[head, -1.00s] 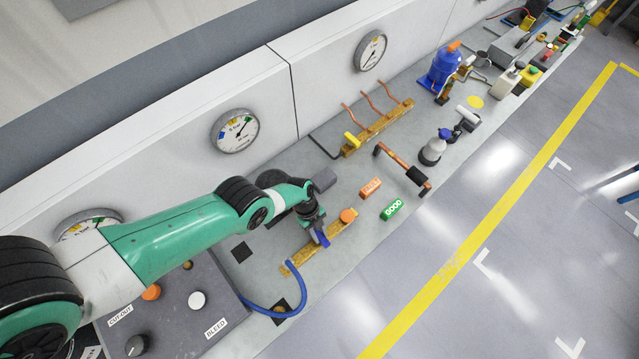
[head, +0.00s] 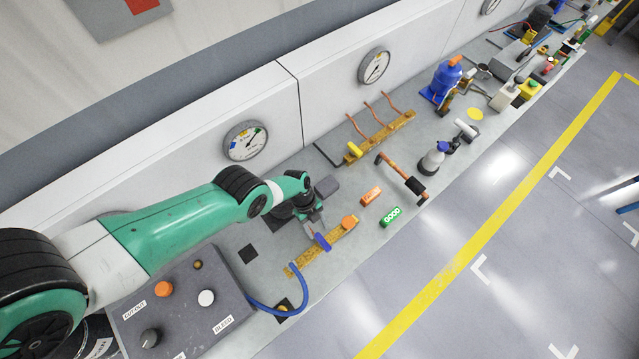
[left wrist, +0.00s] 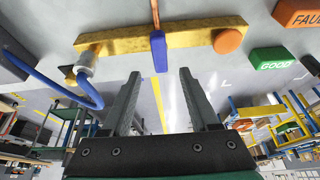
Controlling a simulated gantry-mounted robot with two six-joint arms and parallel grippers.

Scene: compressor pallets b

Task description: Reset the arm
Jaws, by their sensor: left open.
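My left arm, green and grey, comes in from the left in the head view. Its gripper (head: 314,222) is near a yellow-brown bar (head: 308,260) with a blue lever (head: 322,241) and an orange round knob (head: 349,221). In the left wrist view, the two dark fingers (left wrist: 161,92) are apart with nothing between them. The blue lever (left wrist: 159,52) shows just beyond the fingertips, clear of both. The bar (left wrist: 115,43) lies across the top there, with the orange knob (left wrist: 228,41) at its right end. My right gripper is not in view.
A dark control box (head: 180,308) with knobs stands under my arm. A blue hose (head: 283,309) runs to the bar. Orange (head: 371,196) and green GOOD (head: 391,216) blocks lie right of the bar. Gauges (head: 245,141) line the wall behind. The floor in front is open.

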